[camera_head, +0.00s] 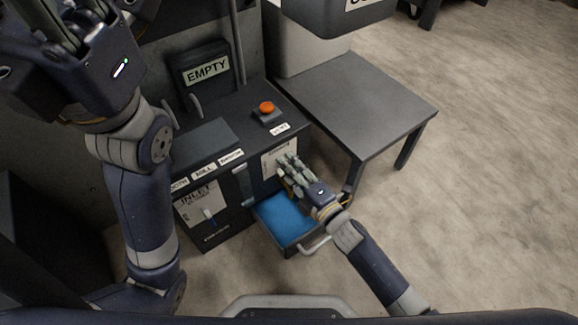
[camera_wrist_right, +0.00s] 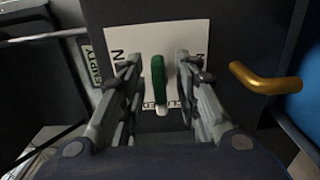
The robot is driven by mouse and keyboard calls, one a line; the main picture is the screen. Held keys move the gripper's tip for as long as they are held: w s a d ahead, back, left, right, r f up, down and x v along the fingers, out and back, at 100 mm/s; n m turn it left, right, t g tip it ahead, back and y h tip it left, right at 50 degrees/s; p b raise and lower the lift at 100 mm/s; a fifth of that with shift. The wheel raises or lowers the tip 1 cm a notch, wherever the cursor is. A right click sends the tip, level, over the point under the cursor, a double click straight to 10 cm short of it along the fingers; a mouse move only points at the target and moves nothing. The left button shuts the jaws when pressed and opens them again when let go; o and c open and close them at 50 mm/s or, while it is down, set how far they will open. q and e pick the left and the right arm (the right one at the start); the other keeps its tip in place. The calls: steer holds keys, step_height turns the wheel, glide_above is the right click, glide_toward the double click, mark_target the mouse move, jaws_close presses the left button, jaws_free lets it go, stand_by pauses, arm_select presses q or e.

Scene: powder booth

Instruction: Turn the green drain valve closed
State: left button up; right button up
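The green drain valve (camera_wrist_right: 158,78) shows in the right wrist view as a green lever in front of a white printed plate (camera_wrist_right: 135,38). The lever stands nearly vertical in that picture, with a small pale end below it. My right gripper (camera_wrist_right: 157,88) is open, with one finger on each side of the lever and visible gaps between. In the head view my right gripper (camera_head: 288,166) is at the cabinet front and hides the valve. My left gripper (camera_head: 62,18) is raised at the upper left, its fingers partly cut off by the frame edge.
An open drawer with a blue inside (camera_head: 285,216) sits below my right gripper. A brass-coloured bar (camera_wrist_right: 268,80) shows to the right of the valve in the wrist view. An orange button (camera_head: 267,107) is on the cabinet top.

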steer(key=v, duration=1.1)
steer(key=shift+s+d, duration=0.2)
steer(key=shift+s, duration=0.1)
